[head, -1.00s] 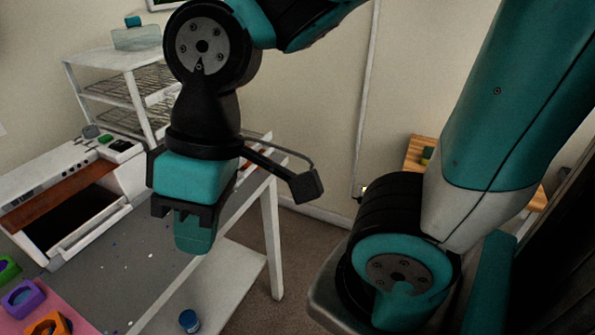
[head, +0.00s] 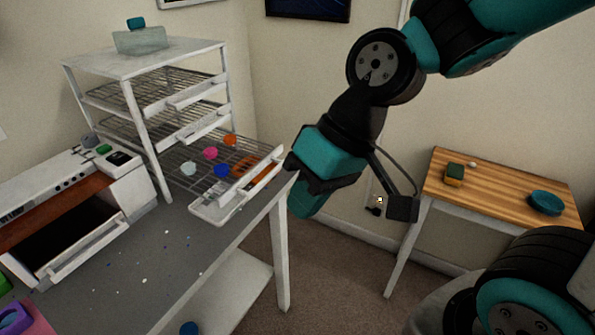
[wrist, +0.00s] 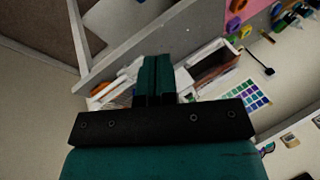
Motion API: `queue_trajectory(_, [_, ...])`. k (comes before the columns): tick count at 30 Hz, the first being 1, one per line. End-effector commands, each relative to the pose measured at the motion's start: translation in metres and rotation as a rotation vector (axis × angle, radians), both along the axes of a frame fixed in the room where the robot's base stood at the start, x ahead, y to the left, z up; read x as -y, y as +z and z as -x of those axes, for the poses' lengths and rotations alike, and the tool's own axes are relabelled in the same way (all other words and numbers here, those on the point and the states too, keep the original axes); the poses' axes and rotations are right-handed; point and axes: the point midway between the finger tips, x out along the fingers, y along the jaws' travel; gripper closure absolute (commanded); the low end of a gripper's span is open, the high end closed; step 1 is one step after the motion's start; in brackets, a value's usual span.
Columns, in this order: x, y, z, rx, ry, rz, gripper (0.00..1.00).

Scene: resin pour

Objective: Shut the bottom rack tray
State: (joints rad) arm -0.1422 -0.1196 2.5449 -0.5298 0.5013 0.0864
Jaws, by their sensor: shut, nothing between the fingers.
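The white drying rack (head: 143,128) stands on the grey bench. Its bottom rack tray (head: 213,208) is pulled out toward the bench's right edge, with a wire bed and a white front. Small pink, blue, orange and pale pieces lie on it. The two trays above, the middle tray (head: 196,131) and the top tray (head: 187,97), also show white fronts. My gripper (head: 303,207) is shut and empty, just right of the bottom tray's front and pointing down. In the wrist view its closed fingers (wrist: 157,80) partly hide the white and orange things behind them.
A white machine (head: 128,186) with an open front stands left of the rack on the bench (head: 160,250). A wooden side table (head: 500,184) at the right holds a teal bowl (head: 546,202) and a small block (head: 454,174). Open floor lies between bench and side table.

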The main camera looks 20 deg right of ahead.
Motion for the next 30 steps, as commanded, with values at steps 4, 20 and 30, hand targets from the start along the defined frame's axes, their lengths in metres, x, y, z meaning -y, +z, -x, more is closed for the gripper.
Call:
queue_trajectory(4, [0.017,-0.028,-0.068,-0.062,-0.363,-0.155,1.00])
queue_trajectory(20, [0.115,-0.112,-0.165,-0.105,-1.191,-0.475,1.00])
queue_trajectory(30, [0.088,-0.151,-0.200,-0.105,-1.186,-0.474,1.00])
